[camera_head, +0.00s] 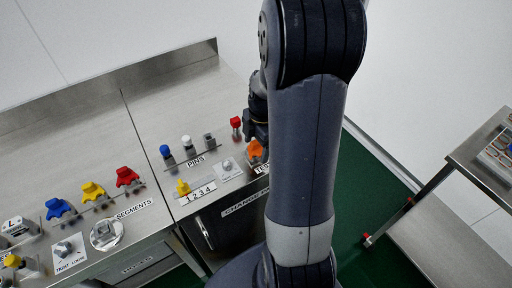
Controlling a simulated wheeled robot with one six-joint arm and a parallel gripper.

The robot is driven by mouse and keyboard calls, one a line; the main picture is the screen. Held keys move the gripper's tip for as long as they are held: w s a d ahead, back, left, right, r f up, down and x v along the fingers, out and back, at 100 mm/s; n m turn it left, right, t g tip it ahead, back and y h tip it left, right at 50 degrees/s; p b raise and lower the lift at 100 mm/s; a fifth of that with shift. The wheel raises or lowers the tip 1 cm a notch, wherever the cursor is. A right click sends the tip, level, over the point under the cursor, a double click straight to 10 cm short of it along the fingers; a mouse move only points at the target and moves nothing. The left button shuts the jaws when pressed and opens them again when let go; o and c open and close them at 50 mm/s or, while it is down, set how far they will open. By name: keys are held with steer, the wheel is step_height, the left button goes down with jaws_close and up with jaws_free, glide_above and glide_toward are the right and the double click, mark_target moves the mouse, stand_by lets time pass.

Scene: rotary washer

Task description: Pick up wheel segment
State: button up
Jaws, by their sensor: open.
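Three wheel segments stand in a row on the left steel counter by the SEGMENTS label: a blue segment (58,208), a yellow segment (93,191) and a red segment (126,177). An orange segment-like piece (257,151) stands on the right counter by a label that is partly hidden. My gripper (251,133), dark and partly hidden behind my own arm, is just above and beside the orange piece. I cannot tell whether they touch. The jaws are open, but the fingertips are hard to make out.
Blue, white and grey pins (186,141) and a red-topped pin (236,123) stand close left of my gripper. A small yellow piece (183,187) is near the 1 2 3 4 label. A steel table (475,161) stands at the right, across green floor (370,190).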

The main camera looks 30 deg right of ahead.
steer(key=c, duration=1.3)
